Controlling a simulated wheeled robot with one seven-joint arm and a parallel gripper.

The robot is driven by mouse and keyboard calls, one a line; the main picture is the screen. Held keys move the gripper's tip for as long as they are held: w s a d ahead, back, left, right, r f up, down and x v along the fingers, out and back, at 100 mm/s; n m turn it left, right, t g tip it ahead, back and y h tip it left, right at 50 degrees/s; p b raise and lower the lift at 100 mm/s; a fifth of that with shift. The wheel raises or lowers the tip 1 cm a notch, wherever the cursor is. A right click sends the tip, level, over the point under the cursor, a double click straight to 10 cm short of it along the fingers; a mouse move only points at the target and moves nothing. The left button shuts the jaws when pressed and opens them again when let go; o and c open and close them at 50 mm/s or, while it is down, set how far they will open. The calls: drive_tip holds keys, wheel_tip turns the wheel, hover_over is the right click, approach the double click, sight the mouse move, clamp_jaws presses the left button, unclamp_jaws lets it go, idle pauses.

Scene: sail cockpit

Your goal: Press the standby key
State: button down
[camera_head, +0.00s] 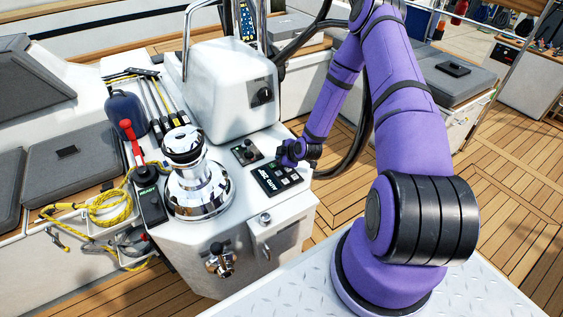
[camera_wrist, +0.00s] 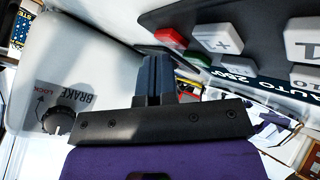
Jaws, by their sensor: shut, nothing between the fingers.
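The autopilot panel (camera_head: 279,179) is a dark keypad on the white console, with a display reading "AUTO 250°" (camera_wrist: 290,92). In the wrist view it spans the upper right, tilted and close. It carries a red key (camera_wrist: 170,38), a green key (camera_wrist: 203,59) and white keys (camera_wrist: 217,38). I cannot read a standby label on any key. My gripper (camera_head: 283,160) is at the panel's far edge in the head view and hides part of it. In the wrist view my gripper (camera_wrist: 157,60) is shut and empty, its tips just below the red key; contact cannot be told.
A brake knob (camera_wrist: 58,120) is on the white housing, seen in the head view (camera_head: 264,96). A small knob panel (camera_head: 246,152) sits beside the keypad. A chrome winch (camera_head: 197,185) and a red-handled lever (camera_head: 130,140) stand to the left.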

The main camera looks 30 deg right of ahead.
drive_tip(key=shift+f, duration=0.45)
idle(0.5)
drive_tip(key=shift+r, duration=0.85)
drive_tip(key=shift+r, duration=0.1)
drive_tip(key=shift+r, duration=2.4)
